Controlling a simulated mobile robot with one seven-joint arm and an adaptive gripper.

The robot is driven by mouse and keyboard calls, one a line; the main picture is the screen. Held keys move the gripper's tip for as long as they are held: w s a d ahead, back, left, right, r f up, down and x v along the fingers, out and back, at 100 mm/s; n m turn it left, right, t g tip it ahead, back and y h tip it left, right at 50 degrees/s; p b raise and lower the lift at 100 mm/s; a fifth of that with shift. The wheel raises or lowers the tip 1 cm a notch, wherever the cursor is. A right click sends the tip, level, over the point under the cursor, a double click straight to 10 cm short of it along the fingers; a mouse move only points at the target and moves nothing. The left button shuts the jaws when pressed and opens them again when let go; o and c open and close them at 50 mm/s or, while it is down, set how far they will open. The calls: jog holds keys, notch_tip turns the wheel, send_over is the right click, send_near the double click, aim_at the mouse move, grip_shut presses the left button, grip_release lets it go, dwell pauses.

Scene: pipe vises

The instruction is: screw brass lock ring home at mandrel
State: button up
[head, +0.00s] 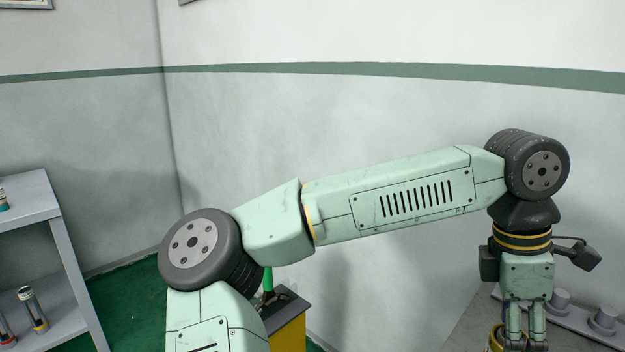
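My gripper (525,345) points straight down at the bottom right of the head view. Its two fingers run down to the lower picture edge, where the tips are cut off, so I cannot tell whether they are open or shut on something. A brass-coloured curved piece (494,339) shows just left of the fingers. It may be the brass lock ring, but most of it is hidden or out of frame. I cannot tell whether it touches the fingers. I cannot make out the mandrel.
A grey strip with round grey knobs (604,319) lies behind my gripper at the right. A grey shelf (27,202) with small cylinders stands at the left. A dark-topped yellow stand (289,334) with a green upright is partly behind my arm. A wall closes the back.

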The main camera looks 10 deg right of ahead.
jog(key=n+b, duration=0.1)
jog(key=n, duration=0.1)
jog(key=n+t+b, duration=0.1)
jog(key=n, duration=0.4)
jog(key=shift+f+b, duration=0.25)
jog(key=shift+b, duration=0.15)
jog(key=n, duration=0.1)
jog(key=n+t, duration=0.1)
jog(key=n, duration=0.1)
jog(key=shift+r, duration=0.25)
jog(key=shift+c, duration=0.2)
jog(key=c, duration=1.2)
jog(key=shift+r+m+p, duration=0.2)
jog(key=shift+m+p, duration=0.8)
jog(key=m+g+p, duration=0.1)
jog(key=m+p, duration=0.1)
jog(key=m, duration=0.2)
jog(key=shift+m, duration=0.4)
jog(key=m+g+p, duration=0.1)
jog(key=m+p, duration=0.1)
jog(key=m, duration=0.2)
jog(key=shift+m, duration=0.3)
jog(key=m, duration=0.1)
jog(key=m+p, duration=0.1)
jog(key=shift+f+m+g+y, duration=0.3)
